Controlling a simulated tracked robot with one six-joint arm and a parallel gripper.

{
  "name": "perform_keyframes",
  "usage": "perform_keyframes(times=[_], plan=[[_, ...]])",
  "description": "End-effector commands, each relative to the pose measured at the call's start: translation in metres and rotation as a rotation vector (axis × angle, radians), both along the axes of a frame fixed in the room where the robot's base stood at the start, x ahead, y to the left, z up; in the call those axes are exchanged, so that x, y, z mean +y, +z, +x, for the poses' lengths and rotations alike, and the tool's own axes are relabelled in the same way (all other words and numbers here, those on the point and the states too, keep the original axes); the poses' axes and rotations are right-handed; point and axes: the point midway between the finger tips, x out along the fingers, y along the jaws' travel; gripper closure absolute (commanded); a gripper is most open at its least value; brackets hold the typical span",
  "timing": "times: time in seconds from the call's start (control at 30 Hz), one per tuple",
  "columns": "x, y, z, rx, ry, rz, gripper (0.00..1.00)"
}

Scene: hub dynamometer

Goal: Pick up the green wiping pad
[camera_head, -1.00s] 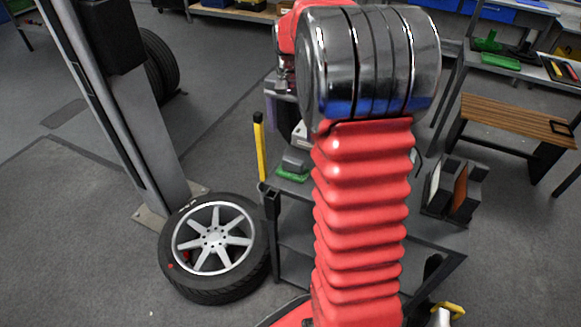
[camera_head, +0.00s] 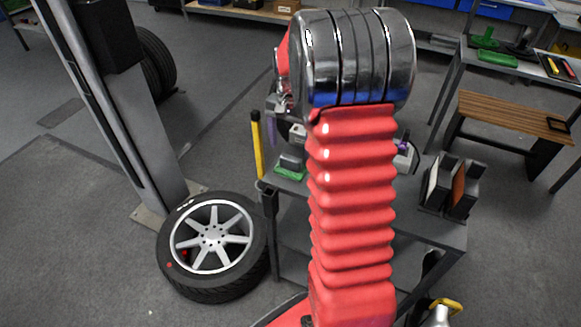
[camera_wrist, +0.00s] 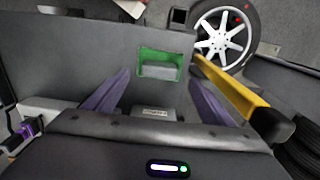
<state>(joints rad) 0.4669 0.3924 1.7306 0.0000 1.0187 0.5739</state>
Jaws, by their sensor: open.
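The green wiping pad (camera_wrist: 176,58) shows in the wrist view as a green rectangle around a grey block, beyond my fingertips. In the head view, what appears to be the same green pad (camera_head: 289,174), with a grey block on it, lies on the left part of the grey cart top (camera_head: 425,222). My gripper (camera_wrist: 160,80) has two purple fingers spread apart, with nothing held between them. In the head view my arm hides most of the gripper. The gap between fingertips and pad cannot be judged exactly.
A yellow bar with a black end (camera_wrist: 228,85) stands close to the right finger. A wheel (camera_head: 213,243) lies on the floor left of the cart. A dark holder with plates (camera_head: 450,187) stands at the cart's right. Other green items (camera_head: 497,58) lie on a far bench.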

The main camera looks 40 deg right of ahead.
Motion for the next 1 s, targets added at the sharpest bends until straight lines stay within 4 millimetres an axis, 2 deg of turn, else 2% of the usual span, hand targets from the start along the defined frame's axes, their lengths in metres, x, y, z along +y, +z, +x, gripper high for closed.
perform_keyframes(times=[0.17, 0.57, 1.0], plan=[[0.0, -0.017, -0.001, 0.002, 0.0, 0.001, 0.23], [0.0, -0.021, 0.0, 0.0, 0.001, 0.0, 0.23], [-0.001, -0.068, 0.001, 0.001, 0.002, 0.0, 0.23]])
